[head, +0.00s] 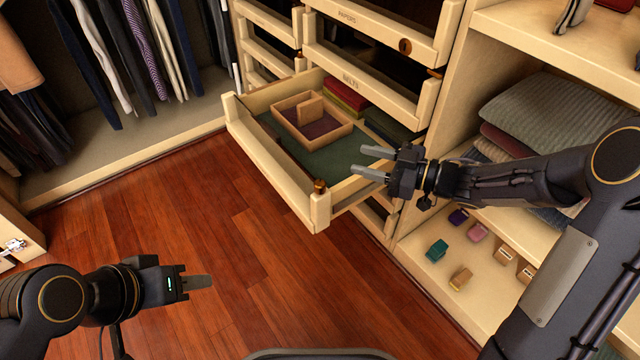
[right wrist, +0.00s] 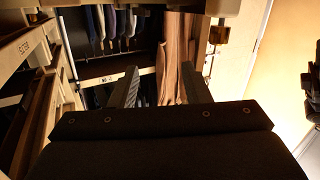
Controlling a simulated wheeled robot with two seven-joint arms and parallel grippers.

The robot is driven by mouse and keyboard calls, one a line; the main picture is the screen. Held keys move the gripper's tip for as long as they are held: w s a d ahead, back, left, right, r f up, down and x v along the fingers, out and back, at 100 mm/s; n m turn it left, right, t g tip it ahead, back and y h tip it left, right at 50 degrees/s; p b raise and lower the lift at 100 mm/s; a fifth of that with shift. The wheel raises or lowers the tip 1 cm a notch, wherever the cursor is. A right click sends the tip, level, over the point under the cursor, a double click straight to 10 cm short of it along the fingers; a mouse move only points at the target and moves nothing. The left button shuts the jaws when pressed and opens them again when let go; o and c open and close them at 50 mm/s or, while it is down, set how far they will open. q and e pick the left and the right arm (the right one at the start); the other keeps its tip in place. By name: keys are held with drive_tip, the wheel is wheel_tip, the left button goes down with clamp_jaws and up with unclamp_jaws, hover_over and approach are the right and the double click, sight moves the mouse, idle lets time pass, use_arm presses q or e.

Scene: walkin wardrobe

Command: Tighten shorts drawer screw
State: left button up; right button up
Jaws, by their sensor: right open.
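A cream wooden drawer (head: 270,160) stands pulled out of the cabinet in the head view; I see no readable label on it, so I cannot tell whether it is the shorts drawer. My right gripper (head: 372,163) is open and empty, to the right of that screw, over the drawer's right side. My left gripper (head: 205,282) is low over the floor, with its fingers overlapping in view.
The open drawer holds a wooden box (head: 346,131) and folded cloth. Drawers labelled PAPERS (head: 385,28) and BELTS (head: 370,88) are above. Small blocks (head: 437,250) and folded knits (head: 550,112) fill shelves at right. Clothes hang at left. The wooden floor (head: 200,220) is clear.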

sight(320, 183)
drive_tip(key=s+a+f+n+g+y, duration=0.1)
drive_tip(key=g, duration=0.1)
drive_tip(key=s+a+f+n+g, duration=0.1)
drive_tip(key=s, duration=0.1)
drive_tip(key=s+a+f+g+y, duration=0.1)
drive_tip(key=g, duration=0.1)
drive_tip(key=shift+s+a+f+n+g+y, duration=0.2)
drive_tip(key=shift+s+n+g+y, duration=0.1)
drive_tip(key=shift+s+n, duration=0.1)
drive_tip(key=a+b, duration=0.1)
drive_tip(key=a, duration=0.3)
drive_tip(key=a+b, duration=0.1)
drive_tip(key=a, duration=0.1)
drive_tip(key=shift+w+b, duration=0.3)
drive_tip(key=shift+w, duration=0.1)
drive_tip(key=shift+a+r, duration=0.1)
drive_tip(key=shift+a, duration=0.35)
drive_tip(key=shift+c, duration=0.3)
clamp_jaws()
drive_tip(key=shift+m+t, duration=0.4)
drive_tip(key=shift+t, duration=0.2)
